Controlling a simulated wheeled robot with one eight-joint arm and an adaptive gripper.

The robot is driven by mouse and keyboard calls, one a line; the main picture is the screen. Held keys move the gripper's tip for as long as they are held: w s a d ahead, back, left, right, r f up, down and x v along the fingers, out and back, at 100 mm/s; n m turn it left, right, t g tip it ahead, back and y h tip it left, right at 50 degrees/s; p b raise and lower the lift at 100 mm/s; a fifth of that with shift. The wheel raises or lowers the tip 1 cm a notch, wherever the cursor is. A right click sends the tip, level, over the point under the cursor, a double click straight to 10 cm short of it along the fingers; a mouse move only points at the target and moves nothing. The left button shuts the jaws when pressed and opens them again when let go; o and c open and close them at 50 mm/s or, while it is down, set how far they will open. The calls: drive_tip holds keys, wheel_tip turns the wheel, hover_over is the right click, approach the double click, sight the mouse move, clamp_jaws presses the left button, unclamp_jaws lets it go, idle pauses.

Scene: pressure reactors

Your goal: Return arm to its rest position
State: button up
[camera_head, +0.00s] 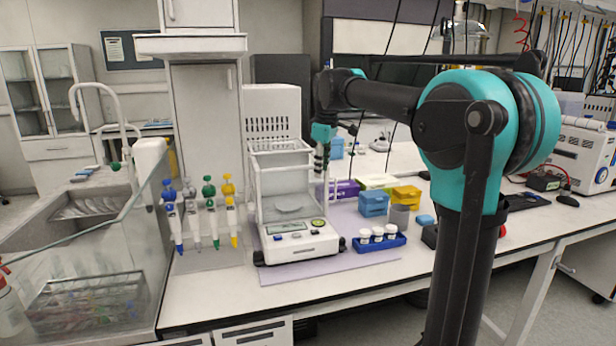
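My arm, teal and black, rises at the right of the head view and reaches left across the bench. Its far end bends downward. My gripper (322,172) hangs pointing down just right of the white analytical balance (296,240), above the bench top. It is small and dark in this view. Its fingertips are too small to tell whether they are apart, and I cannot make out anything held between them.
Left of the balance stands a rack with colored pipettes (209,215). Right are a blue tray with white-capped vials (400,241), a grey cup (399,216), blue and yellow boxes (374,204) and a purple box (345,188). A glass-walled sink (110,250) is far left.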

drive_tip(key=s+d+f+m, duration=0.4)
drive_tip(key=s+d+f, duration=0.1)
drive_tip(key=s+f, duration=0.5)
drive_tip(key=s+d+f+m, duration=0.4)
drive_tip(key=s+d+f, duration=0.1)
drive_tip(key=s+f, duration=0.5)
drive_tip(key=s+d+f+m+t, duration=0.1)
drive_tip(key=s+d+f+m, duration=0.3)
drive_tip(key=s+f, duration=0.6)
wheel_tip(320, 180, down, 3)
drive_tip(key=shift+s+d+r+m+h, duration=0.1)
drive_tip(key=shift+s+d+m+h, duration=0.2)
drive_tip(key=shift+d+m, duration=0.1)
